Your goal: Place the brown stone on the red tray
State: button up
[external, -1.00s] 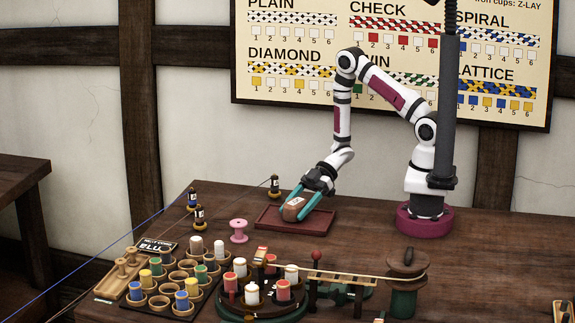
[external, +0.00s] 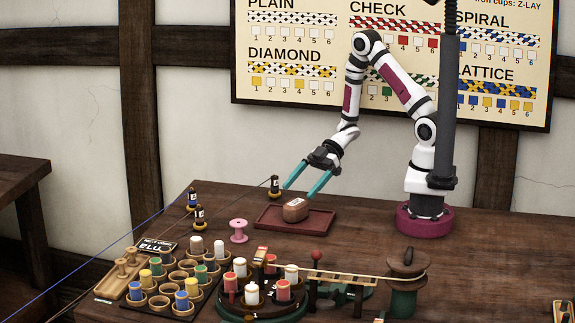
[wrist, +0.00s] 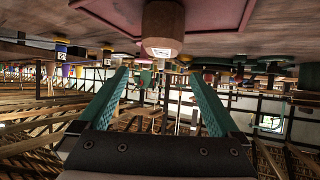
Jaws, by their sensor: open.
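The brown stone (external: 295,211), with a pale label on top, rests on the red tray (external: 272,227) on the table. My gripper (external: 304,178) is above and behind the stone, with its teal fingers spread wide and nothing between them. In the wrist view the stone (wrist: 162,25) sits at the top centre, beyond the open fingers and apart from them. The tray (wrist: 235,22) shows around it there.
A pink spool (external: 239,231) and small dark bobbins (external: 199,217) stand left of the tray. A rack of coloured spools (external: 170,280) and a round spool holder (external: 262,295) are in front.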

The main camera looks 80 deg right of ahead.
notch_tip(320, 180, up, 2)
jog(key=shift+w+r, duration=0.1)
jog(key=shift+r, duration=0.1)
jog(key=w+d+r+m+t+h, duration=0.1)
jog(key=w+d+r+m+h, duration=0.2)
jog(key=d+h, duration=0.2)
jog(key=w+d+r+m+t+h, duration=0.2)
jog(key=d+m+h, duration=0.1)
jog(key=d+h, duration=0.2)
jog(key=s+d+r+m+g+h, duration=0.2)
jog(key=s+d+r+m+h, duration=0.1)
jog(key=s+d+m, duration=0.15)
jog(key=s+a+r+m+g+y, duration=0.1)
jog(key=s+a+m+g, duration=0.1)
jog(key=s+a, duration=0.2)
jog(key=s+a+r+m+g+y, duration=0.1)
jog(key=s+a, duration=0.4)
jog(key=s, duration=0.6)
jog(key=s+a+r+m+g+y, duration=0.2)
jog(key=s+a+m+g, duration=0.2)
jog(key=s, duration=0.3)
jog(key=shift+s+a, duration=0.35)
jog(key=shift+a, duration=0.1)
